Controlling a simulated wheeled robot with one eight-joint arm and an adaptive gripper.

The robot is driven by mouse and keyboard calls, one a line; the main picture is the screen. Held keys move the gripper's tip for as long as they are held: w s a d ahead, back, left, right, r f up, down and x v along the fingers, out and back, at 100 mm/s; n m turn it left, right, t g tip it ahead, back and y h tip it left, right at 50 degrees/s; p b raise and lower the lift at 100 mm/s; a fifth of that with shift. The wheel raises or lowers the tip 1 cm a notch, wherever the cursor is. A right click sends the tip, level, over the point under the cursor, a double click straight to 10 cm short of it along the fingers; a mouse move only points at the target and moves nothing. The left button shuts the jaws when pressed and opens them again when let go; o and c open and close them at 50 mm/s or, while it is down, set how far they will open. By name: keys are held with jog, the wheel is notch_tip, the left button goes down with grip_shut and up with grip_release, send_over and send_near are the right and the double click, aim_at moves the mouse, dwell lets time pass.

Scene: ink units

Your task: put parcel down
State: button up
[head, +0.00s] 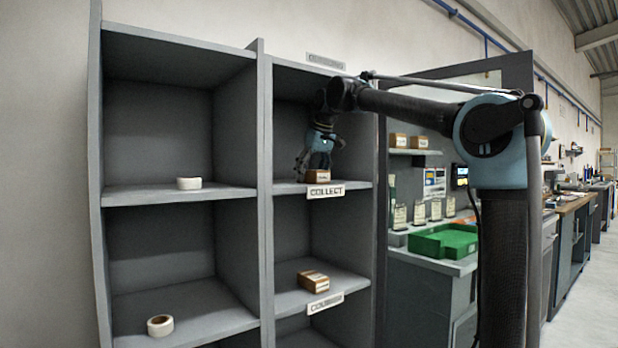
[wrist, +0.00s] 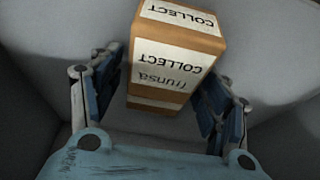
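The parcel is a small brown box with white labels reading COLLECT. In the head view the parcel (head: 317,177) sits on the shelf (head: 350,184) above the COLLECT sign (head: 326,191), near the front edge. My gripper (head: 319,160) is inside that compartment, just above and behind the parcel. In the wrist view the parcel (wrist: 172,60) lies between the two blue fingers of my gripper (wrist: 163,95). The fingers are spread, with a narrow gap visible at the left side; contact at the right is unclear.
A similar box (head: 313,281) sits on the shelf below. White tape rolls stand in the left column, one on the upper shelf (head: 189,183) and one on the lower (head: 160,325). A grey upright (head: 265,200) divides the columns. A green tray (head: 443,241) lies on the bench at right.

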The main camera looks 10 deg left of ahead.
jog(key=shift+s+d+r, duration=0.1)
jog(key=shift+r, duration=0.4)
jog(key=v, duration=0.2)
jog(key=shift+s+d+r, duration=0.1)
jog(key=shift+r, duration=0.2)
jog(key=s+d, duration=0.7)
jog(key=d, duration=0.2)
jog(key=shift+s+f, duration=0.15)
jog(key=shift+s, duration=0.15)
jog(key=s+d+f+m+h, duration=0.1)
jog(key=s+d+f+m, duration=0.2)
jog(key=d+f, duration=0.85)
jog(key=s+d+f+m+h, duration=0.1)
jog(key=s+d+f+m, duration=0.15)
jog(key=d+f, duration=0.85)
jog(key=s+d+f+m, duration=0.1)
jog(key=s+d+f, duration=0.2)
jog(key=f, duration=0.6)
jog(key=s+d+f+m+h, duration=0.1)
jog(key=s+d+f+m, duration=0.1)
jog(key=s+f, duration=0.5)
jog(key=s+d+f+m, duration=0.1)
jog(key=s+d+f, duration=0.4)
jog(key=f, duration=0.6)
jog(key=shift+s+f+g+h, duration=0.3)
jog(key=shift+s+f+g, duration=0.05)
jog(key=shift+s+g, duration=0.1)
